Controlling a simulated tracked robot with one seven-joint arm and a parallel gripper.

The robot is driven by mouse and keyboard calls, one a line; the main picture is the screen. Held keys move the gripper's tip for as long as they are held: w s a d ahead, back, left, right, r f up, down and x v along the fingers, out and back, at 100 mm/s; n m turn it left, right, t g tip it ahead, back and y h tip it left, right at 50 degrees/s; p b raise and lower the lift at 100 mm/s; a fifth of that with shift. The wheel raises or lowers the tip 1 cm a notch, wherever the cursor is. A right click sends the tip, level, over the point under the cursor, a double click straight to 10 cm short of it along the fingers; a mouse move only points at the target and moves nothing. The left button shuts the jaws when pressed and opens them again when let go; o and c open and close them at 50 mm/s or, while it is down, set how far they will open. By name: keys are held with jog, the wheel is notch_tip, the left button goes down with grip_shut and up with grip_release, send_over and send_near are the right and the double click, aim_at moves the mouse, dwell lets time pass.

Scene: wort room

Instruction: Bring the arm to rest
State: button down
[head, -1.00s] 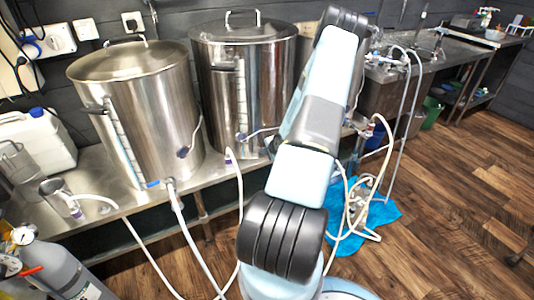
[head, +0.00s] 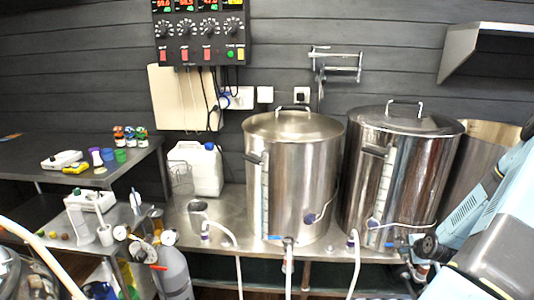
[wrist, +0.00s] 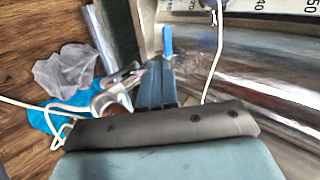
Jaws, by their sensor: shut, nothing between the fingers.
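My gripper (wrist: 157,70) shows in the wrist view as narrow grey-blue fingers, shut and empty, beyond the dark bar of its body. It points toward a blue handle (wrist: 167,42) beside a shiny steel kettle (wrist: 265,75); I cannot tell whether they touch. In the head view, pale blue links of my arm fill the lower right corner, in front of the right-hand kettles. My fingertips cannot be made out there.
Steel kettles (head: 293,185) (head: 400,180) stand on a metal bench with hoses hanging down. A grey gas cylinder (head: 173,272) and white jug (head: 203,170) are at left. White hoses (wrist: 30,105) and blue sheeting (wrist: 45,122) lie on the wooden floor.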

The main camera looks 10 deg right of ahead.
jog(key=a+r+n+g, duration=0.1)
jog(key=a+r+n, duration=0.4)
jog(key=r, duration=0.5)
jog(key=a+r+n+g+h, duration=0.1)
jog(key=a+r+n, duration=0.1)
jog(key=a+r, duration=0.6)
jog(key=a+r+n+g, duration=0.1)
jog(key=a+r+n, duration=0.35)
jog(key=r, duration=0.65)
jog(key=s+a+r+n+y, duration=0.1)
jog(key=s+a+r+n, duration=0.3)
jog(key=s+a+r, duration=0.3)
jog(key=s+a+r+n+y, duration=0.1)
jog(key=s+a+r+n, duration=0.3)
jog(key=s+a+r, duration=0.3)
jog(key=s+a, duration=0.5)
jog(key=s, duration=0.3)
jog(key=shift+s+r, duration=0.3)
